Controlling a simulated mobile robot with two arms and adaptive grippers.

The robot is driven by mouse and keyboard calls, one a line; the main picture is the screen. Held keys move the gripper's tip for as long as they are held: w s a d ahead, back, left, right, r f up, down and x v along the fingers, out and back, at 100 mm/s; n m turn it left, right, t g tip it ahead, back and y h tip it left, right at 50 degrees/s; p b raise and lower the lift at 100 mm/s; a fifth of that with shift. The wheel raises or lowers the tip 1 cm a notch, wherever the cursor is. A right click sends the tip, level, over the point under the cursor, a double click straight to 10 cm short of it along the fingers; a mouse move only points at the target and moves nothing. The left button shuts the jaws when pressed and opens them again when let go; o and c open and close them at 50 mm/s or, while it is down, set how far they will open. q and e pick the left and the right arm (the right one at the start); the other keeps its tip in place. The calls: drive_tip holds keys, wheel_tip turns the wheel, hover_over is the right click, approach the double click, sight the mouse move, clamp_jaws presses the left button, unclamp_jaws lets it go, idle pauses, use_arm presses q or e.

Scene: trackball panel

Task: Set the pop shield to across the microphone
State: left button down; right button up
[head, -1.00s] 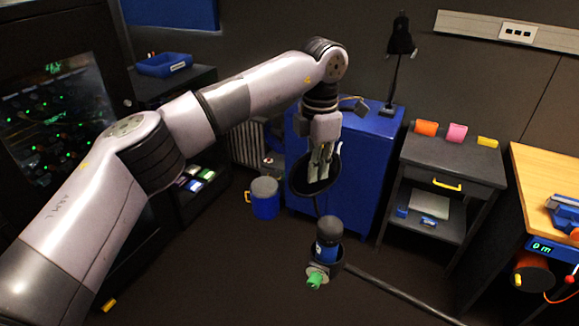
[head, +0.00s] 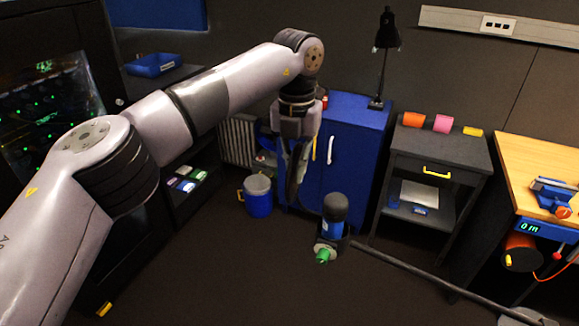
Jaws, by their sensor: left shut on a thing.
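The microphone (head: 334,215), black on top with a blue body, stands upright at the end of a dark boom arm, with a green knob (head: 322,256) at its base. The dark pop shield (head: 294,182) is up and to the left of the microphone and shows as a narrow, nearly edge-on shape. My left gripper (head: 296,150) points down and is shut on the pop shield; its fingers are dark and hard to make out. The link between shield and microphone is not clear to see. My right gripper is not in view.
A blue cabinet (head: 352,150) with a black lamp (head: 386,45) stands behind the microphone. A blue bucket (head: 258,196) is on the floor to the left. The boom (head: 430,282) runs low to the lower right. A dark side table (head: 440,152) and a wooden bench (head: 545,165) stand right.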

use_arm(q)
drive_tip(key=shift+s+a+n, duration=0.15)
drive_tip(key=shift+s+n, duration=0.1)
drive_tip(key=shift+n, duration=0.15)
drive_tip(key=c, duration=1.7)
unclamp_jaws()
drive_tip(key=shift+r, duration=0.15)
wheel_tip(320, 180, up, 12)
drive_tip(key=shift+f, duration=0.1)
